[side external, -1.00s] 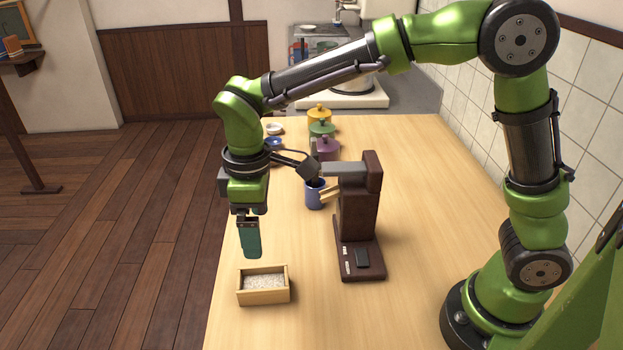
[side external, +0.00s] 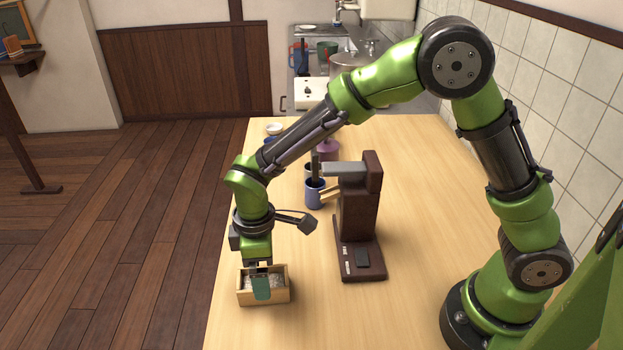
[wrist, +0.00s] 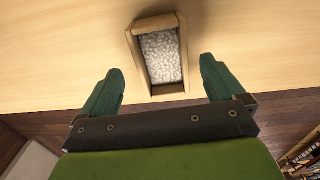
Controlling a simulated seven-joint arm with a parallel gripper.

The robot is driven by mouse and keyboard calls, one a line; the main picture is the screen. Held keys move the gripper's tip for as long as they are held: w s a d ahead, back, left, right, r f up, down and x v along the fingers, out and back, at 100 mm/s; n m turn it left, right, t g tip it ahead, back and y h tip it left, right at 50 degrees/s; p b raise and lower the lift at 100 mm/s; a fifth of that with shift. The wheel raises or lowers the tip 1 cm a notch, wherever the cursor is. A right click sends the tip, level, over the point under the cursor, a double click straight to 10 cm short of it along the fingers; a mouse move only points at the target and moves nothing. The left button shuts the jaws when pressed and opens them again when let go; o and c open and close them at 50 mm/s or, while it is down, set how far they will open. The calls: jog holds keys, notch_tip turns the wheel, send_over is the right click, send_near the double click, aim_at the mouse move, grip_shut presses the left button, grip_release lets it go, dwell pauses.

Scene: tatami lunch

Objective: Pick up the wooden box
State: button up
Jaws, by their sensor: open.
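The wooden box (side external: 263,300) is a small, open, light-wood box near the front left edge of the table. It is filled with pale grey grains, and it also shows in the wrist view (wrist: 181,46). My gripper (side external: 262,288) is low at the box, with one green finger in front of its near wall in the side view. In the wrist view my gripper (wrist: 158,78) is open, its two green fingers apart on either side of the box's near end. I see no contact between the fingers and the box.
A dark brown machine (side external: 358,220) stands on the table (side external: 430,220) right of the box. A blue mug (side external: 314,194) is beside it, with a purple-lidded pot (side external: 328,149) and a small white dish (side external: 274,128) behind. The table right of the machine is clear.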

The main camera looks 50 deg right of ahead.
aim_at(278, 276)
notch_tip(278, 276, down, 4)
jog(key=shift+s+a+f, duration=0.1)
jog(key=shift+a+f, duration=0.05)
jog(key=shift+c, duration=0.4)
jog(key=c, duration=1.1)
jog(key=shift+o, duration=0.2)
